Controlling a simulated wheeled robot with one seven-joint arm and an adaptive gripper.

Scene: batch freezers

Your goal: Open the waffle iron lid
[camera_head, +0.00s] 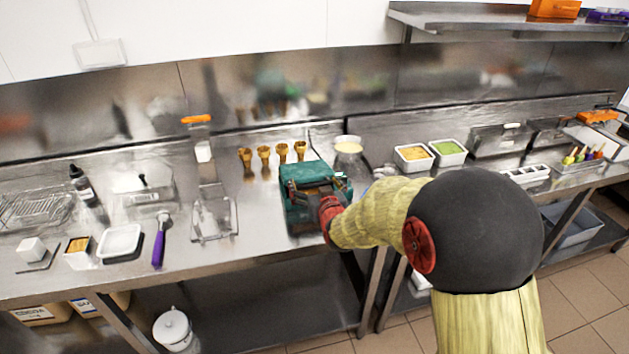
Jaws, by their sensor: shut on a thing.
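The teal waffle iron (294,214) stands on the steel counter near its front edge, in the middle of the head view. Its teal upper part (312,172) shows behind my gripper. My gripper (316,191) reaches in from the right and is at the front of the iron, shut on what seems to be its lid handle. My arm hides the iron's right front side and the contact itself. How far the lid is raised cannot be told.
Several cones (264,155) stand behind the iron. A clear container (347,152) with pale contents is behind it to the right. A clear stand (213,216) and a purple-handled scoop (159,243) are to the left. White tubs (415,164) lie farther right.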

